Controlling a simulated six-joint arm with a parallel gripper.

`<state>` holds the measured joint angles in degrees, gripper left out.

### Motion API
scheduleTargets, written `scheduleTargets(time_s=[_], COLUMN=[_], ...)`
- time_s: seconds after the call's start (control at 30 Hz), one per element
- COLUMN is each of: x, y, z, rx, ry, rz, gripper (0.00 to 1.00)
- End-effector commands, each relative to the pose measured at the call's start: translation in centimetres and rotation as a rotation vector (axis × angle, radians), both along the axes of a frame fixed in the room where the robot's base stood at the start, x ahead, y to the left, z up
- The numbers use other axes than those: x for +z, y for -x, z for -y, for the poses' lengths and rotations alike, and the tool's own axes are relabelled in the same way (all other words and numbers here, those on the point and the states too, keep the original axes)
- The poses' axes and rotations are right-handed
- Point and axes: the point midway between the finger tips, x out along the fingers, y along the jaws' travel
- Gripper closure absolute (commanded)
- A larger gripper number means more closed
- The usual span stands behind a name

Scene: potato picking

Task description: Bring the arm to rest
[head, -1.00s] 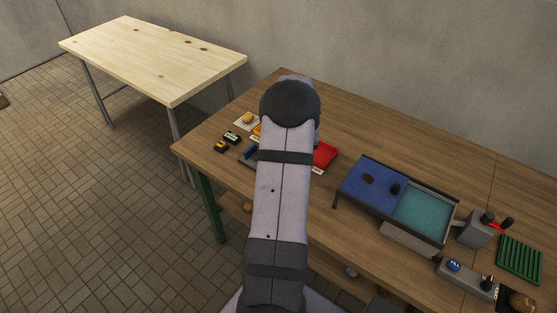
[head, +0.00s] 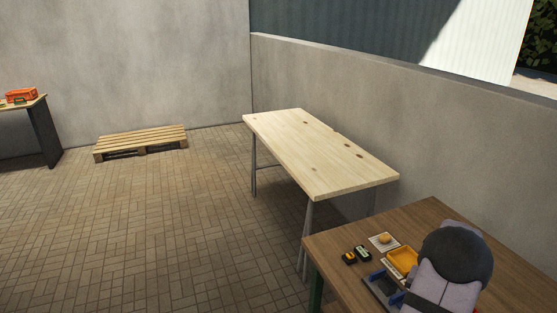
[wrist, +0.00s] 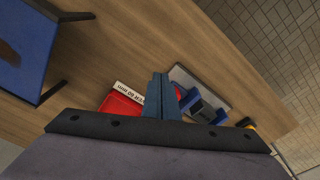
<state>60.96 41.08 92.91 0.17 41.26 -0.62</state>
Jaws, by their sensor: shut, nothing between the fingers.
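My gripper (wrist: 161,95) shows in the wrist view with its blue-grey fingers together and nothing between them. It hangs above the brown work table (wrist: 140,50), over the area by a red tray (wrist: 118,103) with a white label. In the head view my arm covers the table's lower right part, and the gripper itself is hidden there.
A yellow tray (head: 402,260), a potato on a white card (head: 383,239) and small black-and-yellow items (head: 357,255) lie near my arm. A blue tray (wrist: 22,50) stands on the table.

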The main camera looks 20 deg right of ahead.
Motion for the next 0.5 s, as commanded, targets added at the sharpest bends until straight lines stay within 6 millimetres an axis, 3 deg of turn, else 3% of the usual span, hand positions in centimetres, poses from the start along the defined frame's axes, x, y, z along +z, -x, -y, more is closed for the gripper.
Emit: scheduleTargets(time_s=[0.1,0.2,0.37,0.5], x=[-2.6,-3.4,-1.8,0.7], y=[2.5,5.1,6.4,6.5], z=[-4.4,-9.2,-18.1,-26.0], rx=[-0.002,-0.004,0.102,0.29], ry=[-0.098,-0.181,-0.254,-0.26], rz=[-0.055,-0.102,-0.163,-0.205], gripper=[1.0,1.0,1.0,1.0])
